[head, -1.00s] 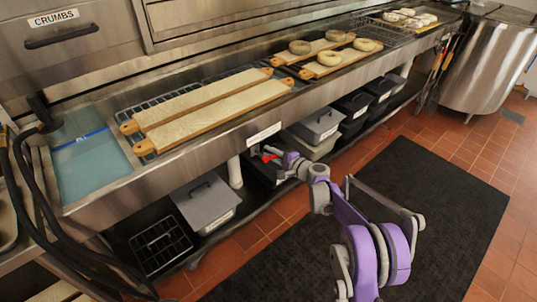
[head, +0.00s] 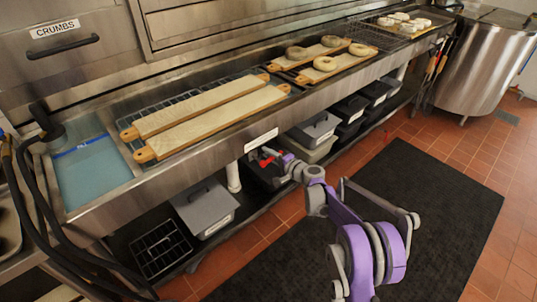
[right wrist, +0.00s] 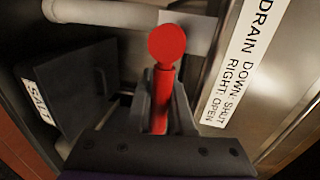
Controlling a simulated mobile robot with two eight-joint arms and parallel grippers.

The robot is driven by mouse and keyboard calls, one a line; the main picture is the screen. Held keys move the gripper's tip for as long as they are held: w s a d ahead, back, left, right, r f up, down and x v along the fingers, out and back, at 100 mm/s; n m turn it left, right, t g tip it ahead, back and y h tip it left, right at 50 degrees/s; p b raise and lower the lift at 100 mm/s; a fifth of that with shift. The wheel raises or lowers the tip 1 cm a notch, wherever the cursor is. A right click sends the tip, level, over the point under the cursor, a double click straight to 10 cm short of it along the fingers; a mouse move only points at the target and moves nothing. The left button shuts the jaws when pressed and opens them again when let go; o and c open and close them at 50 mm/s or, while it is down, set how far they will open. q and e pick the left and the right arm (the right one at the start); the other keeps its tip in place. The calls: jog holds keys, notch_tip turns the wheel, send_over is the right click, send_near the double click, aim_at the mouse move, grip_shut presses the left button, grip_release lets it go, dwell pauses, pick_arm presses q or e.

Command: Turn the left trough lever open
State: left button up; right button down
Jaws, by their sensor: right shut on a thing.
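The red trough lever (head: 265,160) is below the front edge of the trough, under a white label (head: 262,140). It also shows in the right wrist view as a red handle with a round end (right wrist: 167,45). My right gripper (head: 274,156) is at the lever. In the right wrist view, the fingers (right wrist: 162,95) are shut on either side of the red handle, with the round end sticking out past them. The label there (right wrist: 240,65) reads "DRAIN DOWN: SHUT RIGHT: OPEN". My left gripper is not in view.
A shelf under the trough holds grey lidded bins (head: 205,207), black bins (head: 352,105) and a wire rack (head: 160,250). In the right wrist view, a dark bin labelled SALT (right wrist: 85,90) and a pale pipe (right wrist: 110,15) are close to the gripper. A black mat (head: 440,220) covers the floor.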

jog(key=c, duration=0.8)
grip_release()
jog(key=p+v, duration=0.1)
jog(key=v, duration=1)
jog(key=shift+w, duration=0.1)
